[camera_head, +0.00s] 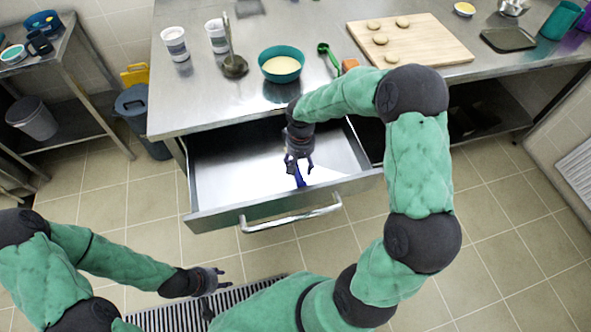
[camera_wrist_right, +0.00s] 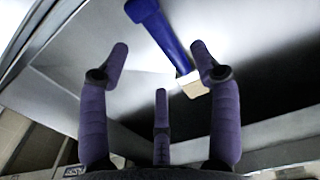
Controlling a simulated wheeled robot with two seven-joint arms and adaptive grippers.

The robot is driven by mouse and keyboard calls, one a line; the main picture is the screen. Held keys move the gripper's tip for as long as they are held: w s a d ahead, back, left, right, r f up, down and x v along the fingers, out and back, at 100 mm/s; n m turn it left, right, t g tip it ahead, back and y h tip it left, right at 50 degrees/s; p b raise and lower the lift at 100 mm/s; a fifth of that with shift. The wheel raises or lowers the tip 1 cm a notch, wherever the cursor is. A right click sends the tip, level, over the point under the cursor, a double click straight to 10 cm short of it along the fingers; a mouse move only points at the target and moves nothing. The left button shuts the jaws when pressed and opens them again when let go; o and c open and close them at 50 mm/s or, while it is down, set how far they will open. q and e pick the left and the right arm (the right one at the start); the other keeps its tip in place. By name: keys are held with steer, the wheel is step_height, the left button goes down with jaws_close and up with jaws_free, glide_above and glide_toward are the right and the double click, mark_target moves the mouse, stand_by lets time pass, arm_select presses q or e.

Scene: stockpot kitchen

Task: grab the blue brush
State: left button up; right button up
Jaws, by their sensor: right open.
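The blue brush (camera_head: 299,179) lies in the open metal drawer (camera_head: 225,150), close to its front wall. In the right wrist view the brush (camera_wrist_right: 160,32) shows a blue handle and a pale bristle end, lying slantwise beyond my fingertips. My right gripper (camera_head: 299,167) points down into the drawer over the brush, partly hiding it in the head view. In its wrist view the right gripper (camera_wrist_right: 160,65) is open, with three spread purple fingers and nothing between them. My left gripper (camera_head: 216,282) is empty, away from the drawer at the lower left, its fingers apart.
The steel counter (camera_head: 190,100) above the drawer holds two cups, a ladle, a teal bowl (camera_head: 281,66), a green spoon and a cutting board (camera_head: 425,45) with several round pieces. The drawer handle (camera_head: 290,218) sticks out in front. The drawer's left part is bare.

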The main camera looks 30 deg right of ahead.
mark_target(300, 173)
steer(key=shift+f+b, duration=1.25)
steer(key=shift+f, duration=1.95)
steer(key=c, duration=1.2)
